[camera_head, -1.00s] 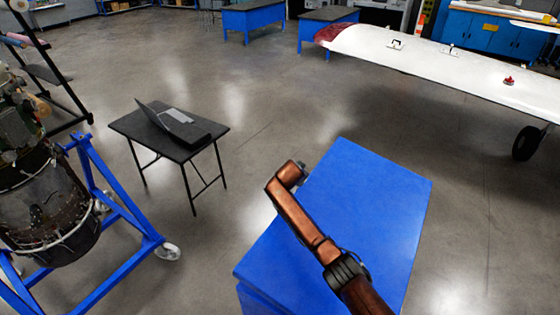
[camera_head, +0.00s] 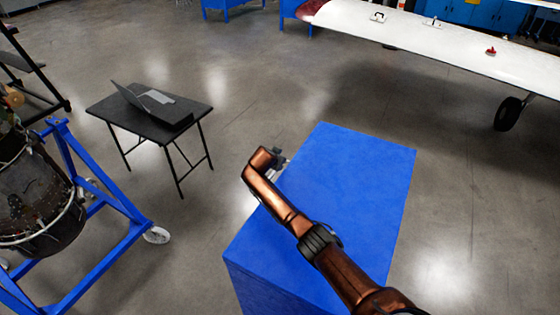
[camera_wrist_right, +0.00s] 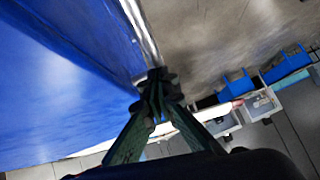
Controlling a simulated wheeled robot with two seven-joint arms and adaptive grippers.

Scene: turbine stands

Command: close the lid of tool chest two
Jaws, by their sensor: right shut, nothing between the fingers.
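A blue chest (camera_head: 345,190) stands at the lower middle of the head view, its broad flat top facing up and part of one side showing. I cannot tell whether its lid is fully down. My right arm reaches across the top from the lower right. My right gripper (camera_head: 278,166) is mostly hidden by the wrist at the chest's left edge. In the right wrist view my right gripper (camera_wrist_right: 156,88) is shut and empty, its fingertips close to the edge of the blue chest (camera_wrist_right: 60,90); I cannot tell whether they touch. My left gripper is not in view.
A black table (camera_head: 135,112) with a laptop (camera_head: 155,105) stands left of the chest. A turbine on a blue wheeled stand (camera_head: 110,195) is at far left. A white wing (camera_head: 450,45) crosses the upper right. Clear floor lies around the chest.

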